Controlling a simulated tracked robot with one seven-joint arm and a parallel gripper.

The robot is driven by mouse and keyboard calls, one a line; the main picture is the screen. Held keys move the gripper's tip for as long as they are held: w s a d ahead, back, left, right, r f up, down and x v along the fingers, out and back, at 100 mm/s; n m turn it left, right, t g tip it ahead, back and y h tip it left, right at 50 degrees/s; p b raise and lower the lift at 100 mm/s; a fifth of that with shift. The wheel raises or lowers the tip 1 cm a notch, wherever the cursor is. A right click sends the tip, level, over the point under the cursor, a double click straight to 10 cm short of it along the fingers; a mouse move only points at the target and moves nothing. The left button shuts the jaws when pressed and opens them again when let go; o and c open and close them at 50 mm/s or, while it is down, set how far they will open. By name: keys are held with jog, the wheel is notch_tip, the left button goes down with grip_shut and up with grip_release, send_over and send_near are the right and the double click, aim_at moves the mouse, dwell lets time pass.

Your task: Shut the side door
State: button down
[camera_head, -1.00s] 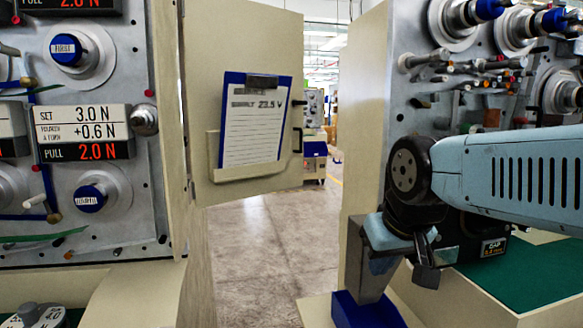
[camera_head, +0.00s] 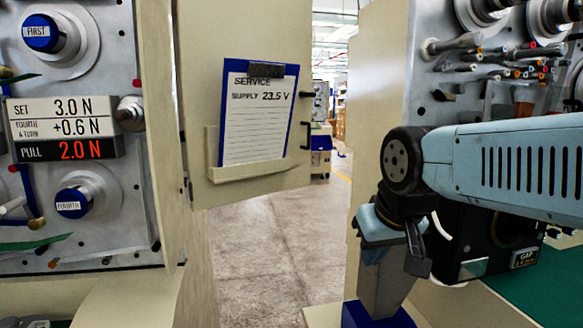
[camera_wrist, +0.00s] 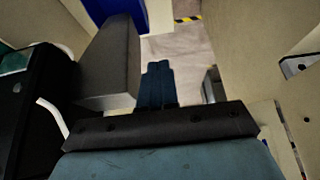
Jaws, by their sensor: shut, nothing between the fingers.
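The side door (camera_head: 200,60) is a cream panel that stands open in the head view, with its hinge side by the left machine. A clipboard (camera_head: 258,120) reading "SERVICE SUPPLY 23.5 V" rests in a holder on it. A black handle (camera_head: 307,136) is at its right edge. My gripper (camera_head: 372,257) is shut and empty, pointing down beside a grey post, to the right of the door and apart from it in the picture. The wrist view shows the shut blue fingers (camera_wrist: 157,82). Whether the cream panel (camera_wrist: 260,40) there is the door, I cannot tell.
The grey post (camera_head: 382,292) on a blue base (camera_head: 362,316) stands close to my gripper; it also shows in the wrist view (camera_wrist: 112,62). A black "GAP" box (camera_head: 490,240) sits to the right. Open floor (camera_head: 270,255) lies between the machines.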

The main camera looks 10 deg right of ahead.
jog(key=w+a+r+m+y, duration=0.1)
jog(key=w+r+m+y, duration=0.35)
jog(key=w, duration=0.95)
jog(key=m+t, duration=0.3)
jog(key=m, duration=0.6)
send_near(291, 172)
notch_tip(291, 172, down, 4)
jog(key=w, duration=0.1)
jog(key=w+a, duration=0.1)
jog(key=w, duration=0.1)
jog(key=shift+a+n+h, duration=0.25)
jog(key=shift+a, duration=0.05)
jog(key=shift+w+a, duration=0.25)
jog(key=shift+w, duration=0.25)
jog(key=shift+a, duration=0.1)
